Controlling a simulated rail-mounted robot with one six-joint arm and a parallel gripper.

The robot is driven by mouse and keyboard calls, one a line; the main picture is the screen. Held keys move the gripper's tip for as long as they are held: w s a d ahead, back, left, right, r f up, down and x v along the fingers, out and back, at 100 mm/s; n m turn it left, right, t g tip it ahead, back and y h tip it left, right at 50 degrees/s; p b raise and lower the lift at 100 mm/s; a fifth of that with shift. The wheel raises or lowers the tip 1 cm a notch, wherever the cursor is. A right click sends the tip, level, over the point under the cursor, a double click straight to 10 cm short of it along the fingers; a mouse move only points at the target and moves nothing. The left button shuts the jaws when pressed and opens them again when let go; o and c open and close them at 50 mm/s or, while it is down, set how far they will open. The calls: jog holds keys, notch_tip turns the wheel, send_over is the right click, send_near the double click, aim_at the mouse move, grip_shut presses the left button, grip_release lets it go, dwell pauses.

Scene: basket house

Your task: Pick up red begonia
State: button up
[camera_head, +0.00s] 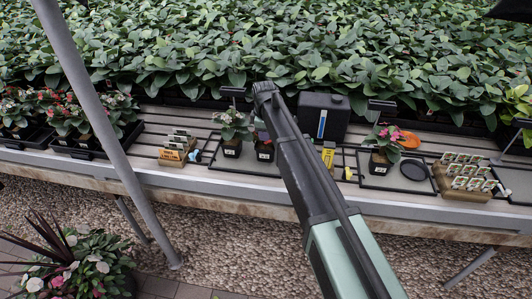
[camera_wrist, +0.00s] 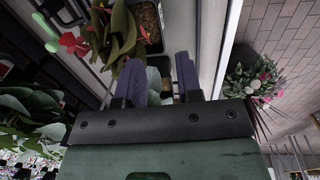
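In the wrist view, a plant with red petals and broad green leaves (camera_wrist: 128,82), which fits the red begonia, is close to my gripper (camera_wrist: 158,76). The two purple-grey fingers are apart, with leaves behind and between them; I see no grip on the plant. A dark pot with brown soil (camera_wrist: 149,24) shows beyond the leaves. A plant with pinkish-red flowers (camera_head: 384,148) stands farther right.
A white-flowered potted plant (camera_head: 232,138) stands left of my arm. Card holders (camera_head: 174,152), a black box (camera_head: 334,117), an orange dish (camera_head: 408,140) and a rack of small cards (camera_head: 455,183) share the bench. Dense foliage lies behind. A grey post (camera_head: 105,130) crosses the left side.

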aim_at(266, 148)
jog(key=f+b, duration=0.2)
jog(key=f, duration=0.1)
jog(key=f+b, duration=0.3)
jog(key=w+f+b, duration=0.1)
jog(key=f+b, duration=0.1)
jog(key=f, duration=0.1)
jog(key=shift+d+f+b, duration=0.1)
jog(key=shift+f+b, duration=0.05)
jog(key=shift+b, duration=0.25)
jog(key=shift+r, duration=0.25)
grip_shut()
dwell(0.5)
